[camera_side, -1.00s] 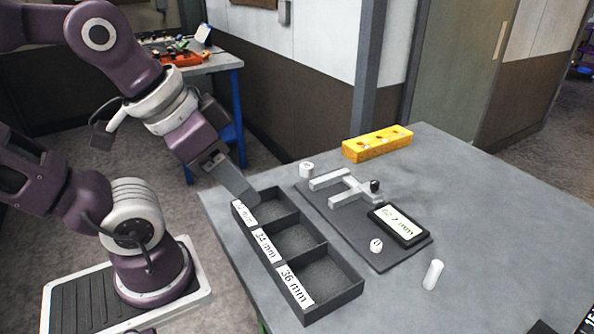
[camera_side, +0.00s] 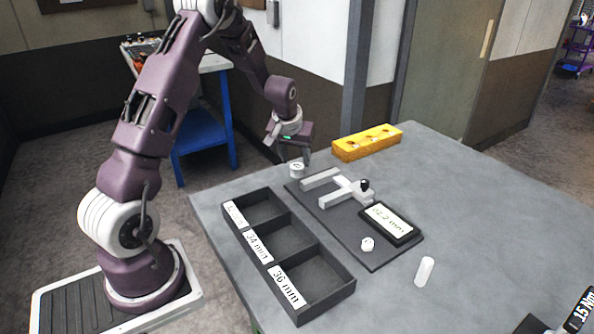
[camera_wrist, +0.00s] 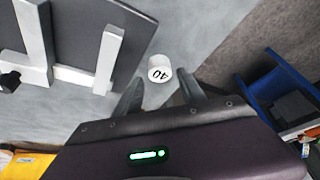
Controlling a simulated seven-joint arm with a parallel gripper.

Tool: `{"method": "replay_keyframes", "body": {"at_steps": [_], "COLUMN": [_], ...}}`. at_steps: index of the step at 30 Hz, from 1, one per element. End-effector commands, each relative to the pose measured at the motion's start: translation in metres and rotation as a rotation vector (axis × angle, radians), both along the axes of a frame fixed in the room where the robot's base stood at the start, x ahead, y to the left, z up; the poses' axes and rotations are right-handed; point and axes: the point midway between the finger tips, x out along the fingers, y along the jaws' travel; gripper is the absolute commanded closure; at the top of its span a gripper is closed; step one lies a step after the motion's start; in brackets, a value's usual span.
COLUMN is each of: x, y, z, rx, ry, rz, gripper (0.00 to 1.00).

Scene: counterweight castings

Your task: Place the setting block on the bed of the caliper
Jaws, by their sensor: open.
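A short white cylinder marked 40 (camera_side: 297,170), which looks like the setting block, stands on the table by the far left corner of the caliper's dark base plate (camera_side: 340,232). It also shows in the wrist view (camera_wrist: 159,68). My gripper (camera_side: 299,156) is open and close to this block. In the wrist view the fingers (camera_wrist: 157,82) point toward it, one on each side, and do not appear to touch it. The caliper has two pale jaws (camera_side: 322,180), a black knob and a display (camera_side: 391,223) that seems to read 62.2 mm. Between the jaws is empty.
A black three-compartment tray (camera_side: 318,312) with mm labels, empty, lies left of the caliper. A small white piece (camera_side: 367,244) sits on the plate's near end. A white cylinder (camera_side: 424,271) is at right. A yellow holed block (camera_side: 367,142) lies behind.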

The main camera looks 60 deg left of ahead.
Motion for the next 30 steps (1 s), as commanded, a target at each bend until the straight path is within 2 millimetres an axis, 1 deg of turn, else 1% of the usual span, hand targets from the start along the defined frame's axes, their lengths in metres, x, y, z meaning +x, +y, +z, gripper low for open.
{"method": "replay_keyframes", "body": {"at_steps": [1, 3, 5, 12, 14, 15, 19, 20, 28, 30], "x": [0.001, 0.005, 0.007, 0.008, 0.008, 0.008, 0.008, 0.008, 0.008, 0.008], "y": [0.003, 0.005, 0.007, 0.007, 0.007, 0.007, 0.007, 0.007, 0.007, 0.007], "z": [-0.010, -0.021, -0.026, -0.028, -0.028, -0.028, -0.028, -0.028, -0.027, -0.022], "rx": [-0.003, -0.002, -0.002, -0.001, -0.001, 0.000, 0.000, 0.000, 0.000, 0.001], "ry": [0.004, 0.003, 0.003, 0.000, 0.000, 0.001, 0.001, 0.001, 0.000, -0.002], "rz": [0.001, -0.001, -0.001, -0.001, -0.001, -0.002, -0.002, -0.002, -0.002, -0.001], "gripper": [0.53, 0.53, 0.53, 0.53, 0.64, 0.72, 0.98, 1.00, 1.00, 1.00]}}
